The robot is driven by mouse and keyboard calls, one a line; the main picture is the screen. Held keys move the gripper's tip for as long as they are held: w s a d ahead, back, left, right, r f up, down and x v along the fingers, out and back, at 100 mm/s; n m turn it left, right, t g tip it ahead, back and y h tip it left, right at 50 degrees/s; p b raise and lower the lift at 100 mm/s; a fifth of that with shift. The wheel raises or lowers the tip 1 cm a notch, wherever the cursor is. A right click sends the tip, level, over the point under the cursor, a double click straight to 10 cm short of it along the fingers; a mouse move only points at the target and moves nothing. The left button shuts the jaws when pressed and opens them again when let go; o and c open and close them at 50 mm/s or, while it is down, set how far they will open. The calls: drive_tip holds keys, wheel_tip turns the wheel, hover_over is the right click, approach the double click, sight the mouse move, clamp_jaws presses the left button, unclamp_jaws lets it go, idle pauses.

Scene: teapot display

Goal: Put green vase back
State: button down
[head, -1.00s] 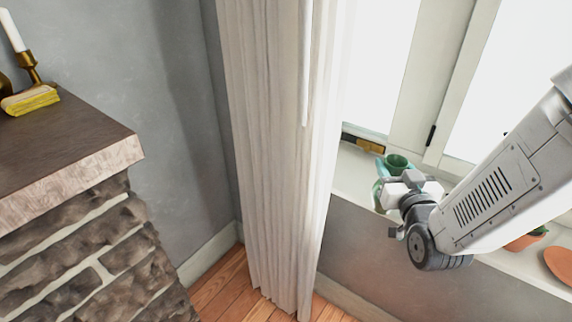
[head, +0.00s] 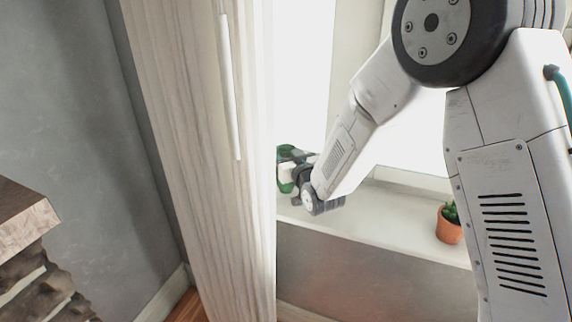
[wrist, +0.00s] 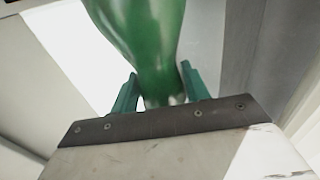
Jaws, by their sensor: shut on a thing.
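The green vase (wrist: 145,40) fills the upper middle of the wrist view, between the two teal fingers of my gripper (wrist: 158,90). My gripper is shut on it.
The window sill (head: 370,215) is bare between the gripper and a small potted cactus (head: 449,226) to the right. A mantel (head: 22,215) juts in at far left.

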drive_tip(key=shift+w, duration=0.25)
drive_tip(key=shift+f, duration=0.3)
drive_tip(key=shift+a+f, duration=0.1)
drive_tip(key=shift+f, duration=1.35)
drive_tip(key=shift+f, duration=0.15)
drive_tip(key=c, duration=0.7)
unclamp_jaws()
